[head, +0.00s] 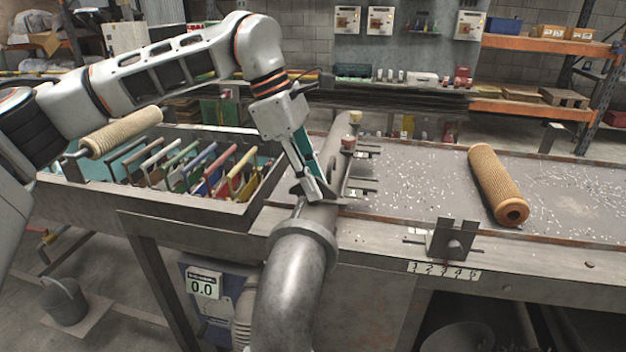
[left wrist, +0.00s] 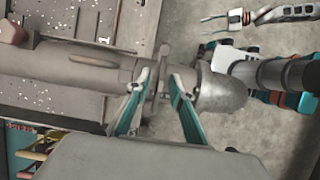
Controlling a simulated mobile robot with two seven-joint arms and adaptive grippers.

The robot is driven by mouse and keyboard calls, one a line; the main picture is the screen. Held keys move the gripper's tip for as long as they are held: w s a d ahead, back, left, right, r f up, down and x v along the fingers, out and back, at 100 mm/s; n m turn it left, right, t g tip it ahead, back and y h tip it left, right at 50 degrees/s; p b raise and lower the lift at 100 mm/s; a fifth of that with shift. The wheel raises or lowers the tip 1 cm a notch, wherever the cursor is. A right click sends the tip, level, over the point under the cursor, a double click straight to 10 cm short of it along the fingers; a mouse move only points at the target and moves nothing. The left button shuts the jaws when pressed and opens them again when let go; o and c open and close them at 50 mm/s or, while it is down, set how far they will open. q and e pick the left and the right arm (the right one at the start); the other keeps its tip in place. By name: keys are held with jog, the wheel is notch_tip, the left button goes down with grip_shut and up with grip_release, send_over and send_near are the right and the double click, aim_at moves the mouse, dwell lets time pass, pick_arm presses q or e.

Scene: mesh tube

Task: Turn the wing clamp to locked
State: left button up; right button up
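The wing clamp (left wrist: 163,62) is a small grey metal piece standing across the pipe, close to its collar, in the left wrist view. In the head view my gripper largely hides it. My left gripper (head: 313,198) points down at the pipe just behind the flange. In the left wrist view its teal fingers (left wrist: 158,80) are apart, one on each side of the clamp; I cannot tell whether they touch it. The grey pipe (head: 290,285) bends toward me. My right gripper (left wrist: 212,26) shows small at the top of the left wrist view, its thin fingers apart and empty.
A tan mesh roll (head: 497,186) lies on the bench tray at the right. A metal bracket (head: 452,238) stands at the bench's front edge. A bin of coloured frames (head: 190,172) is at the left, with another tan roll (head: 125,132) above it.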

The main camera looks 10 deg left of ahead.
pick_arm(q)
grip_shut()
jog(key=shift+n, duration=0.4)
jog(key=shift+n+t+p, duration=0.35)
jog(key=shift+n+t, duration=0.05)
jog(key=shift+n, duration=0.2)
jog(key=n+t, duration=0.1)
jog(key=n, duration=0.2)
jog(key=n+t+y, duration=0.1)
jog(key=n, duration=0.3)
jog(key=shift+f, duration=0.1)
jog(key=n+t+y, duration=0.1)
jog(key=n, duration=0.3)
jog(key=shift+n+y+b, duration=0.3)
jog(key=shift+y, duration=0.1)
jog(key=shift+n+t+y, duration=0.3)
jog(key=shift+n+y, duration=0.5)
jog(key=shift+n, duration=1.4)
